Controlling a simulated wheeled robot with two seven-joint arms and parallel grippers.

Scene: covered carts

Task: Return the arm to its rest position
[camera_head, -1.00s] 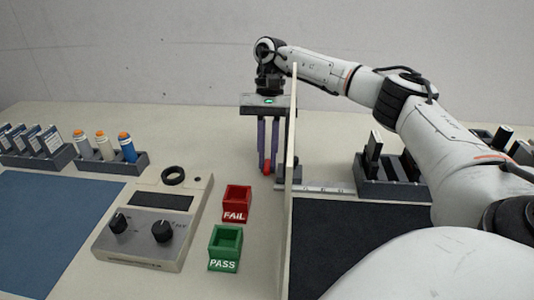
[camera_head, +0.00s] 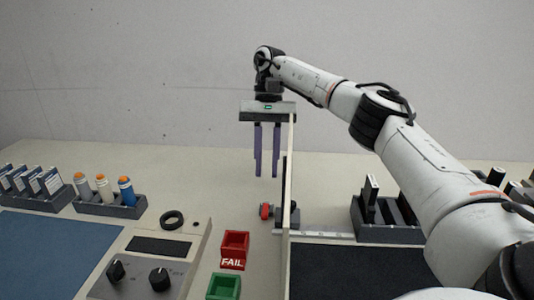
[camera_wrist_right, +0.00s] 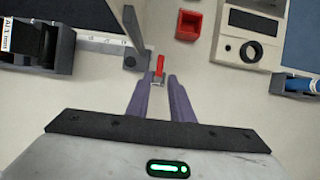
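My right gripper (camera_head: 267,176) hangs with its purple fingers pointing down, left of the upright divider panel. Its fingers are apart with nothing between them. My right arm (camera_head: 385,115) reaches in from the right, across the divider. My left gripper is not in view.
The thin divider (camera_head: 289,190) stands close to the gripper. The red FAIL bin (camera_head: 234,250), the green PASS bin (camera_head: 223,288) and a meter box (camera_head: 150,265) are in front. Racks stand at left (camera_head: 110,207) and right (camera_head: 385,230). Air above the table's back is free.

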